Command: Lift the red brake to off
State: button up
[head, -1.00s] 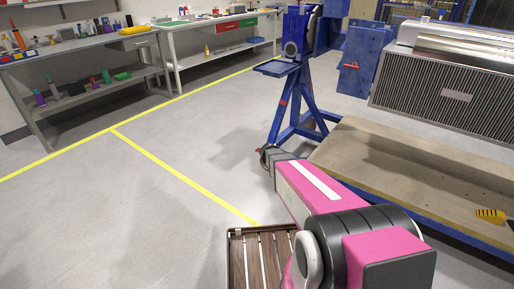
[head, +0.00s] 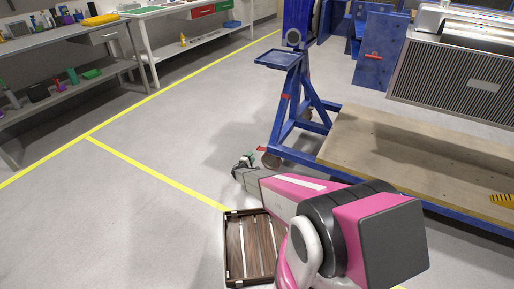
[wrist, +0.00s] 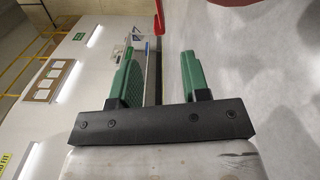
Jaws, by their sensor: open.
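The blue stand (head: 287,112) is on casters. A small red pedal (head: 262,149), which looks like the brake, sticks out to the left at its front caster (head: 271,160). Whether it is pressed down or lifted is too small to tell. My gripper (head: 243,161) is low over the floor, just left of the red pedal and apart from it. In the wrist view its two green fingers (wrist: 160,75) are open with nothing between them. A red part (wrist: 233,2) shows at the top edge there, beyond the fingertips; it may be the pedal.
A brown slatted crate (head: 233,250) lies on the floor below my arm. A wooden-topped blue platform (head: 390,160) stands right of the caster. Workbenches (head: 60,45) line the left wall. The floor left of my gripper is clear, with yellow lines (head: 160,175).

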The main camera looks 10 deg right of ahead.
aim_at(258, 148)
jog(key=x, duration=1)
jog(key=shift+w+d, duration=0.2)
jog(key=shift+w, duration=0.1)
grip_shut()
